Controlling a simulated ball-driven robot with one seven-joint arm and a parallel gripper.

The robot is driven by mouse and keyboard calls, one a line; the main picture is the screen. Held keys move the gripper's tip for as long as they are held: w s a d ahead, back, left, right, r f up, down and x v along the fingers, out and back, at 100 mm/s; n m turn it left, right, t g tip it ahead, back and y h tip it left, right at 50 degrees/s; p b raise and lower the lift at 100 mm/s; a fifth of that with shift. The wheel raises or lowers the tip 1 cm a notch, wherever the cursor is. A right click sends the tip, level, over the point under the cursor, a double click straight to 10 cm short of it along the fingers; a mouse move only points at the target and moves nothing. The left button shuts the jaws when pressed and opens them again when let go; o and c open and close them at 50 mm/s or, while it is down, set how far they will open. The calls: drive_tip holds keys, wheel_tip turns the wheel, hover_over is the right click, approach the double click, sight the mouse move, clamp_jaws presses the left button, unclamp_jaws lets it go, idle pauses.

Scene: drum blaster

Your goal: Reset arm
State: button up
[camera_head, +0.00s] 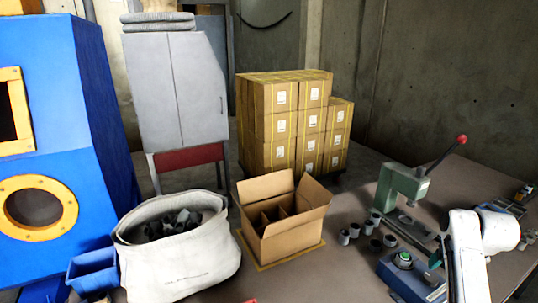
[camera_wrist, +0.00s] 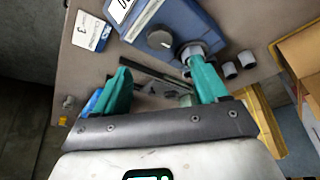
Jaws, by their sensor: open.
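My gripper (camera_wrist: 158,64) shows in the wrist view with its two green fingers spread apart. It is open, and nothing is held between the fingers. Beyond the fingers lies the brown table top with a dark bar and a grey metal part (camera_wrist: 165,85). A blue device (camera_wrist: 165,25) with a round grey knob is beyond the fingertips. In the head view my white arm rises at the lower right, over the right part of the table. I cannot make out the gripper in the head view.
A green press (camera_head: 403,185) with a red-knobbed lever stands near my arm, with several grey cups (camera_head: 375,218) beside it. An open carton (camera_head: 283,220), a white sack (camera_head: 180,258) of dark parts and a blue bin (camera_head: 93,272) stand leftward. A blue cabinet (camera_head: 60,90) fills the left.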

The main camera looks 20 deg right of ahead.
drive_tip(key=s+a+f+n+y, duration=0.15)
drive_tip(key=a+f, duration=0.35)
drive_tip(key=a, duration=0.6)
drive_tip(key=s+a+f+n, duration=0.1)
drive_tip(key=s+a+f, duration=0.3)
drive_tip(key=a, duration=0.7)
drive_tip(key=s+a+f, duration=0.1)
drive_tip(key=s+a, duration=0.1)
drive_tip(key=a, duration=0.1)
drive_tip(key=s+a+f+n+g, duration=0.1)
drive_tip(key=s+a, duration=0.1)
drive_tip(key=a, duration=0.1)
drive_tip(key=s+a+f+n, duration=0.1)
drive_tip(key=s+a, duration=0.1)
drive_tip(key=a, duration=0.1)
drive_tip(key=shift+s+a+g+y, duration=0.3)
drive_tip(key=shift+s+a+y, duration=0.05)
drive_tip(key=shift+s+a, duration=0.05)
drive_tip(key=s+a+r+n+g, duration=0.1)
drive_tip(key=s+a+n, duration=0.1)
drive_tip(key=s+a, duration=0.3)
drive_tip(key=s, duration=0.4)
drive_tip(key=shift+s, duration=0.15)
drive_tip(key=shift+a, duration=0.1)
